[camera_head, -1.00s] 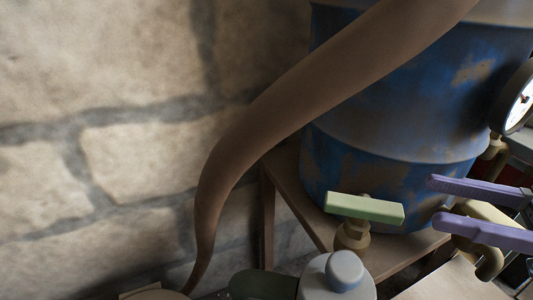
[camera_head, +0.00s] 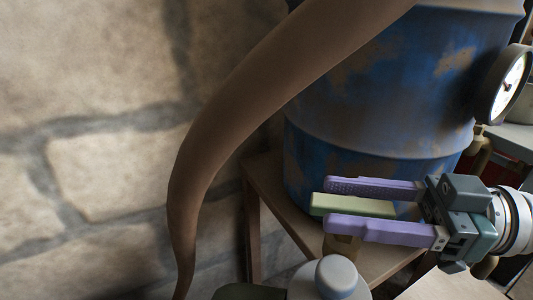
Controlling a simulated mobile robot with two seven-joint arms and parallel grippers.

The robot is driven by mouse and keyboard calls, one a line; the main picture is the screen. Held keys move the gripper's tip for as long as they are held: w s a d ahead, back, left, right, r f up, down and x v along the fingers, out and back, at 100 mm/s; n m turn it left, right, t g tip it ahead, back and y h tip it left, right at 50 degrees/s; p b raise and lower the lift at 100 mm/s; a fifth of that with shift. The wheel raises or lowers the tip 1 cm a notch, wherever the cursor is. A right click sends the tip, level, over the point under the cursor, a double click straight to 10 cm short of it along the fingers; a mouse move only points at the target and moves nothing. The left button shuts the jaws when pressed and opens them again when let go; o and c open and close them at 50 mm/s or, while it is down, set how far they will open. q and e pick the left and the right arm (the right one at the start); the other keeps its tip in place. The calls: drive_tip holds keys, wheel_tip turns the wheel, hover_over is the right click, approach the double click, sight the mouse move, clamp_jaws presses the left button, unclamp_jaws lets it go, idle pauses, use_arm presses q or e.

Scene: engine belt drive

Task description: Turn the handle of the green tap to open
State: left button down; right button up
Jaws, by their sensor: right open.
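The green tap handle (camera_head: 352,206) is a pale green bar near the lower middle of the head view, on a brass-coloured tap body (camera_head: 342,246). My right gripper (camera_head: 328,207) reaches in from the right with two purple fingers. One finger is on the far side of the handle and the other on the near side. The jaws are open around the handle, which lies between them. The near finger hides part of the tap body. I cannot tell whether either finger touches the handle. My left gripper does not show.
A rusty blue barrel (camera_head: 375,105) stands behind the tap on a wooden stand (camera_head: 262,190). A thick brown hose (camera_head: 225,130) curves across the front left. A round gauge (camera_head: 508,84) is at the right. A grey rounded knob (camera_head: 338,275) sits just below the tap. A stone wall (camera_head: 95,170) fills the left.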

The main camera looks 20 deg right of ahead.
clamp_jaws()
idle(0.4)
